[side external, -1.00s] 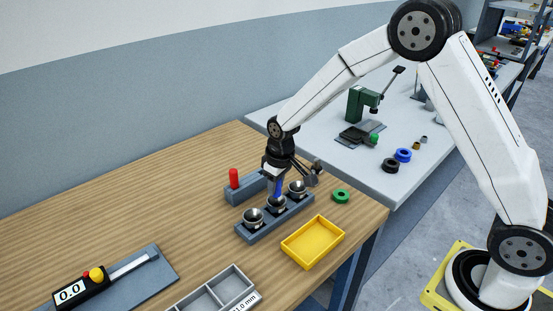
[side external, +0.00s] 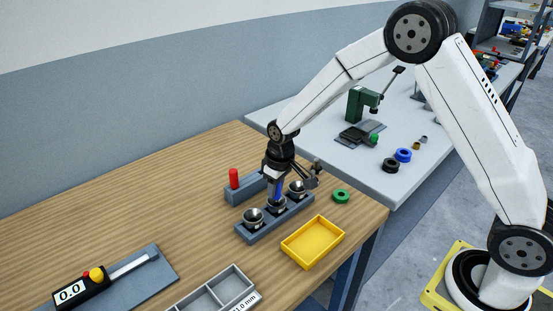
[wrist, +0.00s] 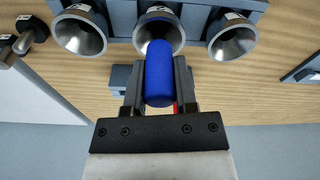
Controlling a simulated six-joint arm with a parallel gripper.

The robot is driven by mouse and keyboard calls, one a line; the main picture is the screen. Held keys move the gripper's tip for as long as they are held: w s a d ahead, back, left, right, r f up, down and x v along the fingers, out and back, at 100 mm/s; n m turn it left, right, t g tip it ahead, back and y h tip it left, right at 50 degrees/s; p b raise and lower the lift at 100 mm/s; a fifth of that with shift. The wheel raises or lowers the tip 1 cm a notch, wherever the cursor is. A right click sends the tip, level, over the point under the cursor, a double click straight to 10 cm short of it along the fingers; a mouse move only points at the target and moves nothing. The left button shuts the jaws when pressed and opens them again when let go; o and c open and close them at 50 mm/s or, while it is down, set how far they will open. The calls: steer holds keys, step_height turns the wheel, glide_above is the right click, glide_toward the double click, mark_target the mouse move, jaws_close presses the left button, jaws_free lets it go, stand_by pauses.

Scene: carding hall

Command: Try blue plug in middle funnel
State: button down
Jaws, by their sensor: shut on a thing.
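The blue plug (wrist: 159,75) is upright between the fingers of my gripper (wrist: 159,90) in the wrist view. In the side view the plug (side external: 277,188) shows as a blue strip below my gripper (side external: 278,180). The plug's lower end is over or in the mouth of the middle funnel (side external: 276,204); I cannot tell how deep. In the wrist view the middle funnel (wrist: 172,38) is partly hidden behind the plug. The grey rack (side external: 262,233) holds the funnels in a row, with one funnel (side external: 253,216) to the left and one (side external: 298,188) to the right.
A red plug (side external: 234,178) stands in a grey block (side external: 240,193) behind the rack. A yellow tray (side external: 313,259) and a green ring (side external: 341,196) lie at the right. A grey divided tray (side external: 240,278) and a gauge (side external: 80,291) are at the front. The left tabletop is clear.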

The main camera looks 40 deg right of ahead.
steer(key=shift+f, duration=0.6)
stand_by(1.1)
steer(key=shift+r, duration=0.65)
stand_by(0.6)
steer(key=shift+r, duration=0.35)
steer(key=shift+r, duration=0.35)
steer(key=shift+r, duration=0.35)
steer(key=shift+r, duration=0.35)
steer(key=shift+r, duration=0.4)
steer(key=shift+r, duration=0.3)
steer(key=shift+r, duration=0.4)
